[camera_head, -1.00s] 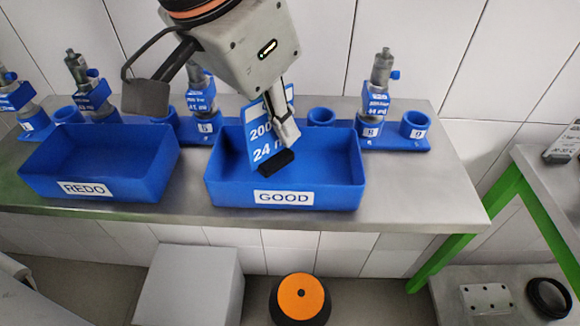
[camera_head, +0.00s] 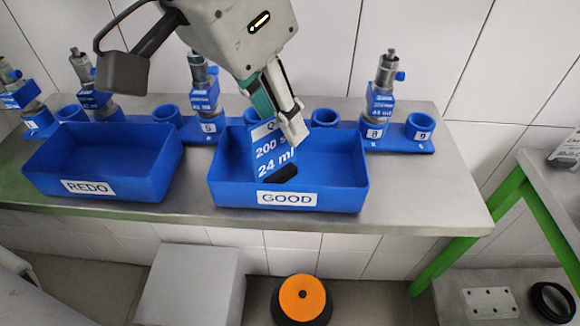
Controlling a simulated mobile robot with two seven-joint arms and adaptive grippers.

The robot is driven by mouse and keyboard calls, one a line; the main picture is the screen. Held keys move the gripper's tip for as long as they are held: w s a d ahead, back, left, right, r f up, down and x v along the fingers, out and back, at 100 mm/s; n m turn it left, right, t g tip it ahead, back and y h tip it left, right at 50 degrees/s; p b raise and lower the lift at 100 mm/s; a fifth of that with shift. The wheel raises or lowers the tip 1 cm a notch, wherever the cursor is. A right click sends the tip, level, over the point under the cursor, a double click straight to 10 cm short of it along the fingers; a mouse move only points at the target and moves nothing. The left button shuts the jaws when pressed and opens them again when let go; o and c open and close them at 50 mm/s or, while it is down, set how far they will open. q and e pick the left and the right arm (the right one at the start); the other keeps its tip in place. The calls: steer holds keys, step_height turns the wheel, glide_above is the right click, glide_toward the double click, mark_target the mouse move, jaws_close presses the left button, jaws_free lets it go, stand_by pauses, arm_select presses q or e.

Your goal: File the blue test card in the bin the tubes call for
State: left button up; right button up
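The blue test card (camera_head: 268,150), printed "200 s" and "24 ml", leans inside the blue bin labelled GOOD (camera_head: 335,200). A black piece (camera_head: 281,173) shows at its lower edge. My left gripper (camera_head: 278,125) is just above and behind the card, over this bin. Whether a finger still touches the card's top edge is hard to tell. The blue bin labelled REDO (camera_head: 125,190) stands to the left and looks empty. My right gripper is out of view.
Behind the bins are blue racks with numbered holders, several carrying pumps with blue tags, such as the one on the right (camera_head: 380,95); an empty cup (camera_head: 420,125) stands beside it. The steel bench (camera_head: 430,190) is clear right of GOOD. A green-legged table stands right.

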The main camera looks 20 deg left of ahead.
arm_select(q)
steer(key=v, duration=0.9)
steer(key=shift+s+r, duration=0.15)
steer(key=shift+r, duration=0.15)
steer(key=shift+s, duration=0.1)
